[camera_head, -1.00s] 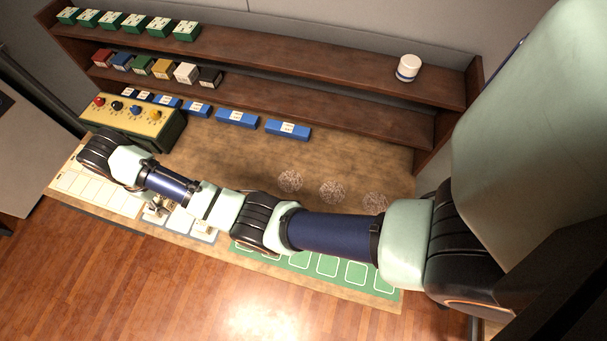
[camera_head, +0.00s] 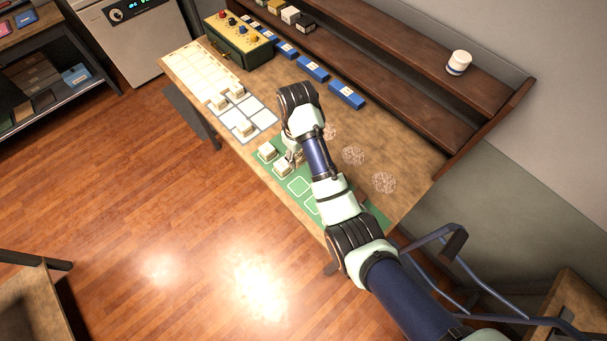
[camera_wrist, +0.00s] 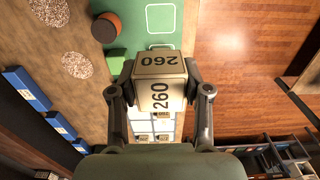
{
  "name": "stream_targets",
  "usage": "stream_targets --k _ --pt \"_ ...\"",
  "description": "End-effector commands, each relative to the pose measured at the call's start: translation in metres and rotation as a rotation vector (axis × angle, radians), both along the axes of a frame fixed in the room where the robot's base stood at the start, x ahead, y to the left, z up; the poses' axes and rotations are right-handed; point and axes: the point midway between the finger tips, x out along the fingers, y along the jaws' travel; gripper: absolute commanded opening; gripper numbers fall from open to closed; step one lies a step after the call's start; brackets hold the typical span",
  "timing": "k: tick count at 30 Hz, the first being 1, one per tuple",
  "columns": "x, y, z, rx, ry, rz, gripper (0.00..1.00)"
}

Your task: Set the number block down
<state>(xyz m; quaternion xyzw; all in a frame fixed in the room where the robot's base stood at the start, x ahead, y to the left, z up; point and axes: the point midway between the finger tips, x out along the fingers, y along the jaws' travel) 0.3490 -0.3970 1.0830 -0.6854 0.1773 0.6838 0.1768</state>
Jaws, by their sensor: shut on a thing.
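A cream number block (camera_wrist: 161,82) marked 260 is between the fingers of my gripper (camera_wrist: 161,92) in the wrist view, which is shut on it. The green mat (camera_wrist: 127,38) with white square outlines lies beneath it. In the head view my gripper (camera_head: 292,159) is over the left part of the green mat (camera_head: 327,209). A cream block (camera_head: 267,151) sits on the mat's left end. Another cream block (camera_head: 282,171) shows right by my fingers; I cannot tell if it is the held one. The gap under the held block is hidden.
White cards (camera_head: 262,118) with several cream blocks lie left of the mat. Blue labelled bars (camera_head: 312,69), a control box (camera_head: 240,42) and shelves (camera_head: 420,75) stand behind. A brown round thing (camera_wrist: 106,27) stands by the mat. The mat's right squares look free where visible.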

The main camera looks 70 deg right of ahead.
Motion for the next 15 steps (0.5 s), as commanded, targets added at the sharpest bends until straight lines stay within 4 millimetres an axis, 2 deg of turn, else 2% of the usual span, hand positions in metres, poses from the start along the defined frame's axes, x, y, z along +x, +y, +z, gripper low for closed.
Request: stream_targets --k 1,3,6,12,15 --pt "0.0 0.0 -0.029 0.002 0.001 0.0 0.14" --pt "0.0 0.0 -0.051 0.002 0.001 0.0 0.14" --pt "-0.001 0.001 -0.071 0.005 0.004 -0.001 0.14" --pt "-0.001 0.001 -0.125 0.004 0.003 -0.001 0.14" --pt "-0.001 0.001 -0.14 0.002 0.002 -0.001 0.14"
